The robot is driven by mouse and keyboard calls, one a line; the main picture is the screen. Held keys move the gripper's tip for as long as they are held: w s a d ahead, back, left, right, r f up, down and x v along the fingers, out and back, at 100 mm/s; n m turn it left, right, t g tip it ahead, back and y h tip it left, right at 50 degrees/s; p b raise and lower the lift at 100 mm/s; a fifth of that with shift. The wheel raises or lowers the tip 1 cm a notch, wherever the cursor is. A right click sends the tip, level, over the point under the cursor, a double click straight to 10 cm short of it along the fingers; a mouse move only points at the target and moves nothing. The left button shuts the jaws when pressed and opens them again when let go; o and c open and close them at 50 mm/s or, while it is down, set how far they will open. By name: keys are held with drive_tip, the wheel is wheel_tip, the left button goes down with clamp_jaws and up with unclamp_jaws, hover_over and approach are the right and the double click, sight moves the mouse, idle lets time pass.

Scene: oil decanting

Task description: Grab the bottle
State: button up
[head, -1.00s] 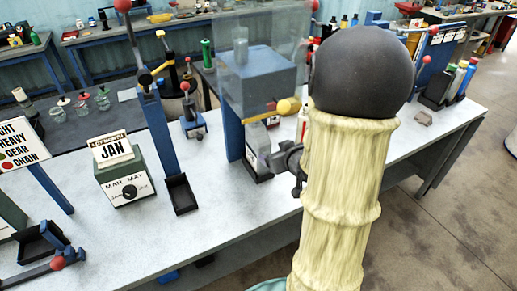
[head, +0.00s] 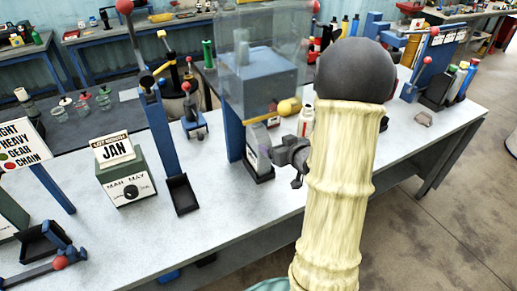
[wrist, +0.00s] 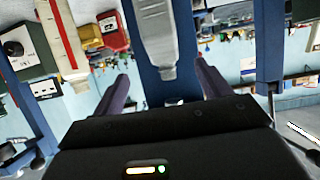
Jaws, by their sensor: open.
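The bottle (head: 258,154) is pale grey-white and stands upright on the bench under the blue dispenser box. My arm hides part of the area to its right. In the wrist view the bottle (wrist: 157,38) appears upside down, its narrow neck pointing down the picture. My gripper (head: 283,154) is beside the bottle's right side in the head view. In the wrist view my gripper (wrist: 162,88) is open, with the bottle lined up between its two dark fingers. The fingers are not closed on it, and contact cannot be told.
The blue dispenser (head: 260,78) with its clear cover and yellow knob (head: 289,106) stands above the bottle. A blue post with a black tray (head: 182,194) and the JAN box (head: 124,172) are to the left. Bench front is clear.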

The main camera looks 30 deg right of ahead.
sight(262, 135)
drive_tip(key=p+x, duration=0.1)
drive_tip(key=x, duration=0.6)
drive_tip(key=shift+w+f, duration=0.15)
drive_tip(key=shift+w, duration=0.1)
drive_tip(key=shift+w+a+p, duration=0.2)
drive_tip(key=shift+w+p, duration=0.3)
drive_tip(key=shift+p, duration=0.1)
drive_tip(key=p+x, duration=0.1)
drive_tip(key=x, duration=0.3)
drive_tip(key=shift+w, duration=0.15)
drive_tip(key=shift+a, duration=0.1)
drive_tip(key=shift+c, duration=0.3)
clamp_jaws()
